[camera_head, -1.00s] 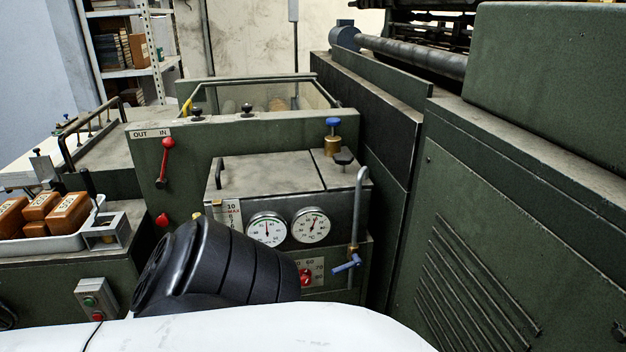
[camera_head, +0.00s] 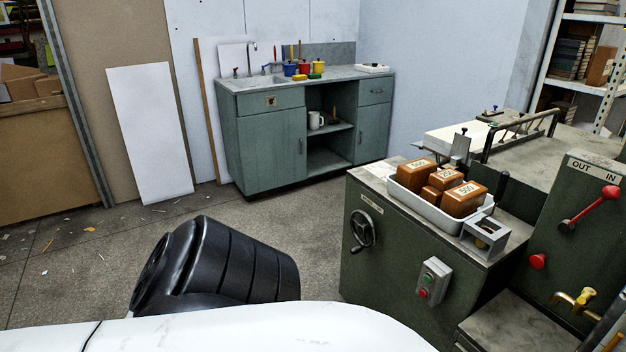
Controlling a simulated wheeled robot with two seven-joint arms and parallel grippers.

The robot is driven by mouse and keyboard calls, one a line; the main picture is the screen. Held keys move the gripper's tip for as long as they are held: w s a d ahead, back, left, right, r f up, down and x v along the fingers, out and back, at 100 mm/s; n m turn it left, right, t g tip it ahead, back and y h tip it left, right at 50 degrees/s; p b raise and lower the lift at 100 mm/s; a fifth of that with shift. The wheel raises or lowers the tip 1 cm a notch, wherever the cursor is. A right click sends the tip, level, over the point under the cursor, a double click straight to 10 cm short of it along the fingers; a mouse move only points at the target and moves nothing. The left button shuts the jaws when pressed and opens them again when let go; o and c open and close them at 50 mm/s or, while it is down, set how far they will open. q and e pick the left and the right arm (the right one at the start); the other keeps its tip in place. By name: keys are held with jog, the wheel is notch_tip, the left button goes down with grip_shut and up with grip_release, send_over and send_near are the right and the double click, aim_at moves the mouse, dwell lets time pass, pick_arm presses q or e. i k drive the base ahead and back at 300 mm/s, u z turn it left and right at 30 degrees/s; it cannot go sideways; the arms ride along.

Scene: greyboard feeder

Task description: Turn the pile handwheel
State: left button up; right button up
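A dark handwheel (camera_head: 362,230) with a small crank knob is on the front face of the green feeder cabinet (camera_head: 390,275), at its upper left. A small label plate sits just above it; its lettering is too small to read. A black ribbed part and a white link of my own body fill the bottom of the view, left of and below the handwheel and apart from it. Neither of my grippers shows.
A white tray (camera_head: 428,214) of brown blocks stands on the cabinet. A red lever (camera_head: 590,208) is at far right. A sink cabinet (camera_head: 270,135) stands behind.

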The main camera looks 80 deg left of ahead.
aim_at(363, 229)
jog(key=u, duration=3.6)
jog(key=i, duration=3.05)
jog(key=z, duration=2.5)
